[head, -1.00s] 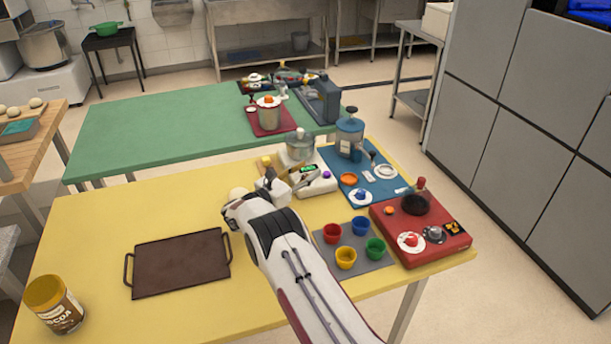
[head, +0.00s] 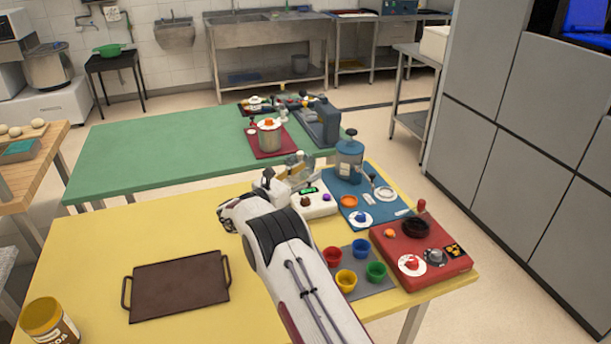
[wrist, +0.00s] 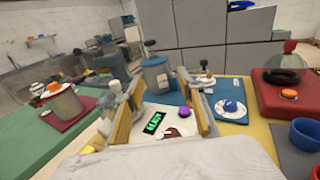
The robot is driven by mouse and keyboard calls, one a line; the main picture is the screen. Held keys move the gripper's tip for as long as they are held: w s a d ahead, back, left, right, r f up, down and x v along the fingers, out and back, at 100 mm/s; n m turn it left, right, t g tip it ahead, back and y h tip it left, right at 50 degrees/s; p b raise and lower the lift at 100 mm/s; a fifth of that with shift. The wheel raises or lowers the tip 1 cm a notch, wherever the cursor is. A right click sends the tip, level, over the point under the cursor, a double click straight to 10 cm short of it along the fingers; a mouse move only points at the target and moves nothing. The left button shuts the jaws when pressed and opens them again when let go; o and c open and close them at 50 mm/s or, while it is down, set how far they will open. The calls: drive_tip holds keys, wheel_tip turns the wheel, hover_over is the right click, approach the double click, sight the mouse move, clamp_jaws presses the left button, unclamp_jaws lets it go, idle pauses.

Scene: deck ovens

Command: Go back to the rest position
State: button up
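My gripper (head: 292,178) is at the far end of my white arm, above the back edge of the yellow table (head: 95,235) in the head view. In the wrist view its two fingers (wrist: 160,88) stand apart with nothing held between them. Beyond the gap is a white device with a green display (wrist: 155,122), which also shows beside the gripper in the head view (head: 316,203). My arm and gripper hide part of the device and the table behind them.
A blue mat (head: 372,183) with a blue canister (head: 349,160), a red unit (head: 440,262) and several coloured cups (head: 361,249) lie to the right. A brown tray (head: 178,287) and a cocoa jar (head: 46,321) are left. A green table (head: 150,150) stands behind.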

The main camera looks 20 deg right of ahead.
drive_tip(key=shift+r, duration=0.1)
idle(0.3)
